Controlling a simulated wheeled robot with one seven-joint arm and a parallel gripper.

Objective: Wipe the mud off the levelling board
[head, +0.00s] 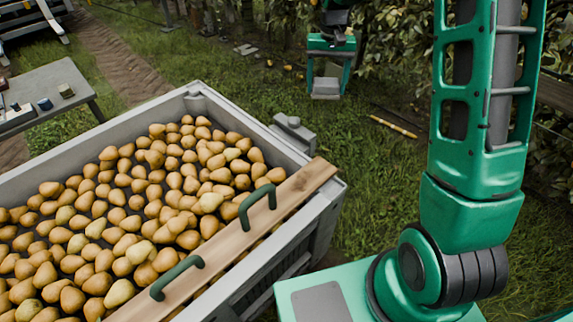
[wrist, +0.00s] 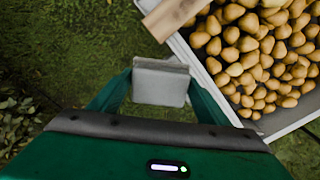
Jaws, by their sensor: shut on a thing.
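The levelling board (head: 235,232), a pale wooden plank with two dark green handles, lies across the near right end of the pear bin. Its far end also shows at the top of the wrist view (wrist: 172,14). I cannot make out mud on it at this size. My gripper (head: 328,72) is beyond the bin, above the grass and apart from the board. It is shut on a pale grey, flat folded cloth (wrist: 160,82), which sits between the fingers in the wrist view.
The grey bin (head: 325,200) is full of pears (head: 150,190). A small grey box-like holder (head: 293,132) is at its far right side. A table (head: 60,82) with small items stands at the left. A yellow-marked stick (head: 393,126) lies on the grass. Vines border the back.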

